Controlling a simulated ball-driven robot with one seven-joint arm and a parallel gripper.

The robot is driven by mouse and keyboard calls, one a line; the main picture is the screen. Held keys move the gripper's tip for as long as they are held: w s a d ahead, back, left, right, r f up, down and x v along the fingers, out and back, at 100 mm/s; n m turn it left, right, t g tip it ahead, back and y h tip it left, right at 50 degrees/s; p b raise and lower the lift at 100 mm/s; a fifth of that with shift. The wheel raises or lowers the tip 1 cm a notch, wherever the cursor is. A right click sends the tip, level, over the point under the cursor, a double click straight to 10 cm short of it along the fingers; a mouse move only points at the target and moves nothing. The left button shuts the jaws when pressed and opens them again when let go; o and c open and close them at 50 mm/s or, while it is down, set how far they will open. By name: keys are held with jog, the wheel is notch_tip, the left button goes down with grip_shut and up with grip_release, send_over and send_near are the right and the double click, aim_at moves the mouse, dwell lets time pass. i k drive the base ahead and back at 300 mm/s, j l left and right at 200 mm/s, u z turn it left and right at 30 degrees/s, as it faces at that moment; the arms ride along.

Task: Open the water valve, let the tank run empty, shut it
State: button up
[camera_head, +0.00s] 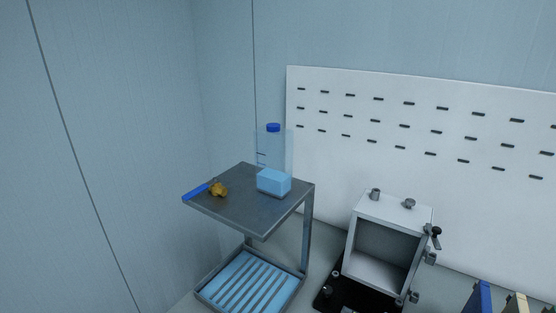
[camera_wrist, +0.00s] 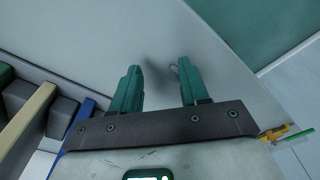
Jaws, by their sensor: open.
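The water valve (camera_head: 218,189) is a small brass body near the left side of a grey raised shelf (camera_head: 240,208) in the head view. Its blue lever (camera_head: 196,191) points out to the left, over the shelf's edge. The tank (camera_head: 276,150) is a clear upright box with a blue cap, standing on the shelf. Light blue water (camera_head: 274,182) fills its lower part. I cannot tell whether water flows. My gripper (camera_wrist: 160,66) has two green fingers, apart and empty, over a pale surface in the wrist view. It is not in the head view, and the valve is not in the wrist view.
A slatted tray (camera_head: 250,283) with light blue in its gaps sits below the shelf. An open grey box (camera_head: 389,240) with knobs stands on a black base to the right. A white slotted panel (camera_head: 425,135) stands behind. Coloured upright blocks (camera_wrist: 28,112) are left of my gripper.

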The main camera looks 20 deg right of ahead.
aim_at(186, 197)
jog(key=j+u, duration=0.4)
jog(key=i+j+u, duration=0.15)
jog(key=j+u, duration=0.25)
jog(key=i+j, duration=0.15)
jog(key=i, duration=0.15)
jog(key=i+j+z, duration=0.1)
jog(key=i, duration=0.25)
jog(key=j, duration=0.1)
